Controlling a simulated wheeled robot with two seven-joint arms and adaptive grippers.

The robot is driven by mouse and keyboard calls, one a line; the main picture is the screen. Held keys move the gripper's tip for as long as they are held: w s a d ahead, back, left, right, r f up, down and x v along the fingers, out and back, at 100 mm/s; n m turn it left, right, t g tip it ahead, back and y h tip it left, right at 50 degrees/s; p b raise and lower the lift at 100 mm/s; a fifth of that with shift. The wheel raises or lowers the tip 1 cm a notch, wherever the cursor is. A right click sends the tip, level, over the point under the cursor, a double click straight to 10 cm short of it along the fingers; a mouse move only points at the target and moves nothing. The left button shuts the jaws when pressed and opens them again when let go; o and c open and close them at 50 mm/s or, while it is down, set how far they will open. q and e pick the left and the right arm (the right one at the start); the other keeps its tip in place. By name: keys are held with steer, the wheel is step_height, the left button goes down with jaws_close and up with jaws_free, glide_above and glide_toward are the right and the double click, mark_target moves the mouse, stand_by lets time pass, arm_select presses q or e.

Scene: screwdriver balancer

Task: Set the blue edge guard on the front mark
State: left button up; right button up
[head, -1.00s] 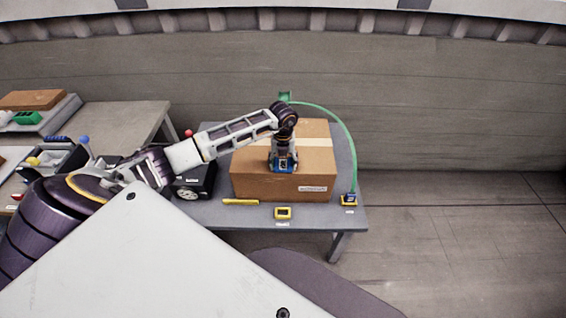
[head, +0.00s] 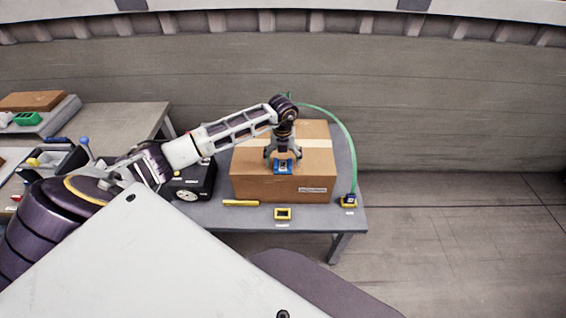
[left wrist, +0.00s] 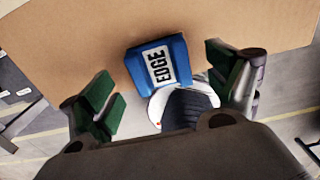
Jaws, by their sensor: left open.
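The blue edge guard (head: 284,167) sits at the front top edge of the cardboard box (head: 257,187). In the left wrist view the edge guard (left wrist: 157,62) shows a white label reading EDGE and lies against the brown cardboard. My left gripper (head: 284,154) is above and just behind the guard. In the left wrist view its green-padded fingers (left wrist: 165,100) are spread wide on either side, apart from the guard. The front mark is not visible; the guard may cover it. My right gripper is not in view.
The box stands on a grey table (head: 225,218). A yellow bar (head: 240,203) and a small yellow device (head: 282,214) lie in front. A black case (head: 190,183) stands left.

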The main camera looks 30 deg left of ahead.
arm_select(q)
step_height(320, 180, up, 10)
steer(key=shift+f, duration=0.25)
